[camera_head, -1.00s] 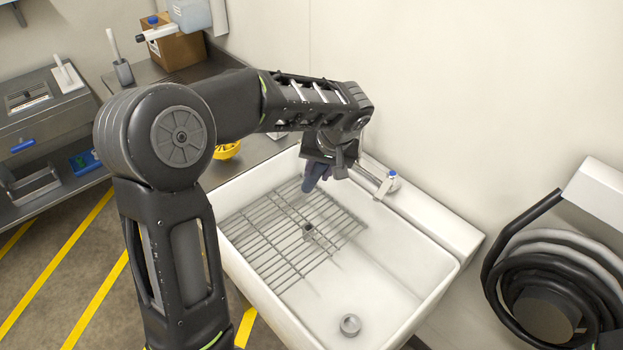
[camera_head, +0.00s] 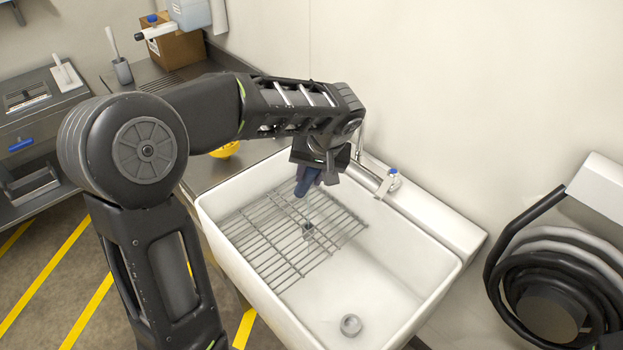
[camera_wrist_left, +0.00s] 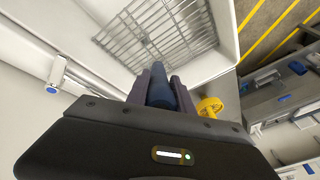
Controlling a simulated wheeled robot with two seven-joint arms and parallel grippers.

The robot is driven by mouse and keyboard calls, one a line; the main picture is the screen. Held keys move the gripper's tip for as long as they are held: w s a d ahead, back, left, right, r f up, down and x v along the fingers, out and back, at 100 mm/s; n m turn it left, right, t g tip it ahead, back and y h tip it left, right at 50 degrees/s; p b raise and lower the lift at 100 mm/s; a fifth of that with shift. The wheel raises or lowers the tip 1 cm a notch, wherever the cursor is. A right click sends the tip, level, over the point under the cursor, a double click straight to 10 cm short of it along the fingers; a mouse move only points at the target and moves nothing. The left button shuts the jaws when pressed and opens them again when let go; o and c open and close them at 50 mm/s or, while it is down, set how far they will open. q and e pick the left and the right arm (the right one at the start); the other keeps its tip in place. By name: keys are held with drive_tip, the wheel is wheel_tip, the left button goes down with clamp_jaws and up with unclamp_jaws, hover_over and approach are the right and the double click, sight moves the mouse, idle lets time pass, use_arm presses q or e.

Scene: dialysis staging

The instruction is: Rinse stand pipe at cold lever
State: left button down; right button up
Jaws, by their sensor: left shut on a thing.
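My left gripper (camera_head: 312,178) is over the far left part of the white sink (camera_head: 405,270), pointing down. It is shut on a dark blue cylindrical thing, which shows between the fingers in the left wrist view (camera_wrist_left: 159,92). I cannot tell whether this is the stand pipe. A thin greyish upright shape shows below the fingers, above a small grey fitting (camera_head: 308,231) at the wire rack; whether they touch is unclear. The blue-capped tap lever (camera_head: 391,180) is on the sink's back ledge, right of my gripper; a blue-marked fitting shows in the left wrist view (camera_wrist_left: 57,72). My right gripper is out of view.
A wire rack (camera_head: 262,250) covers the sink's left part. A yellow object (camera_head: 226,150) sits on the steel counter left of the sink. Coiled hoses (camera_head: 545,265) hang on the right wall.

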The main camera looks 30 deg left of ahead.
use_arm(q)
drive_tip(key=s+b, duration=0.1)
drive_tip(key=s, duration=0.4)
drive_tip(key=shift+b, duration=0.4)
idle(1.3)
drive_tip(key=s+r+p, duration=0.1)
drive_tip(key=s+r, duration=0.3)
drive_tip(key=s, duration=0.1)
drive_tip(key=shift+a, duration=0.15)
idle(0.6)
